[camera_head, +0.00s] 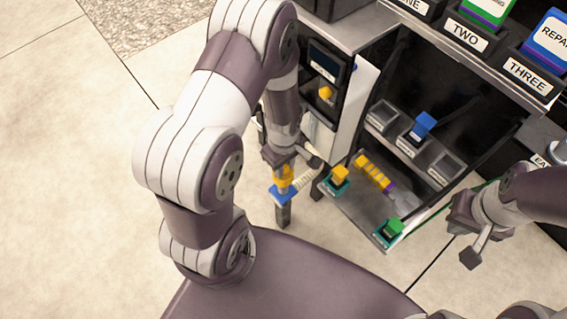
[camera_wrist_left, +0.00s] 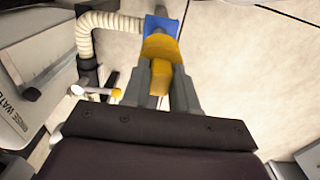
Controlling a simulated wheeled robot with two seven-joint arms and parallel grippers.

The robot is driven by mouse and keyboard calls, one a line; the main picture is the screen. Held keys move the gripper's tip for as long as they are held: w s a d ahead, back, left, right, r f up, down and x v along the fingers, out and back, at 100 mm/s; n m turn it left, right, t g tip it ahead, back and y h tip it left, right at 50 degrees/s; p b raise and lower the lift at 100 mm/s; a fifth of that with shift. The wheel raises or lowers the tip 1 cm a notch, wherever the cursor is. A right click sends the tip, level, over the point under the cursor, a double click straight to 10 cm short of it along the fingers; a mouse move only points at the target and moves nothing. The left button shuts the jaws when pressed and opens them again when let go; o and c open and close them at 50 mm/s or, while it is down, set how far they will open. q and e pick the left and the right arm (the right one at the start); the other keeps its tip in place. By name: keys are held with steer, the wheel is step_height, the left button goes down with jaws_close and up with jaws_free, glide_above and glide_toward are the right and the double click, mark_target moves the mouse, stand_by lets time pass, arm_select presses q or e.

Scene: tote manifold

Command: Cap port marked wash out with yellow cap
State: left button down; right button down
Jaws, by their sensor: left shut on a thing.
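My left gripper (camera_head: 284,168) is shut on a yellow cap (camera_head: 283,184). In the left wrist view the cap (camera_wrist_left: 161,48) sits between the two grey fingers (camera_wrist_left: 160,88). The cap's far end meets a blue fitting (camera_head: 284,193), which also shows in the left wrist view (camera_wrist_left: 166,24). I cannot tell whether the cap is fully seated on it. A cream ribbed hose (camera_wrist_left: 108,20) runs to the blue fitting. The fitting's label is too small to read. My right gripper (camera_head: 464,240) looks open and empty, at the right, away from the fittings.
A lower shelf (camera_head: 362,212) holds a yellow-topped teal block (camera_head: 339,177), a green-topped teal block (camera_head: 390,230) and a yellow-banded tool (camera_head: 374,172). A grey tray (camera_head: 438,158) holds a blue piece (camera_head: 423,124). The cabinet (camera_head: 362,95) stands close to my left gripper. Open floor lies left.

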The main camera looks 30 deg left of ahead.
arm_select(q)
steer(key=shift+f+b, duration=2.05)
steer(key=shift+f, duration=1.8)
steer(key=c, duration=0.8)
jaws_free()
steer(key=shift+r, duration=0.1)
step_height(320, 180, up, 12)
steer(key=p, duration=0.6)
steer(key=shift+r+p, duration=0.25)
steer(key=shift+p, duration=0.1)
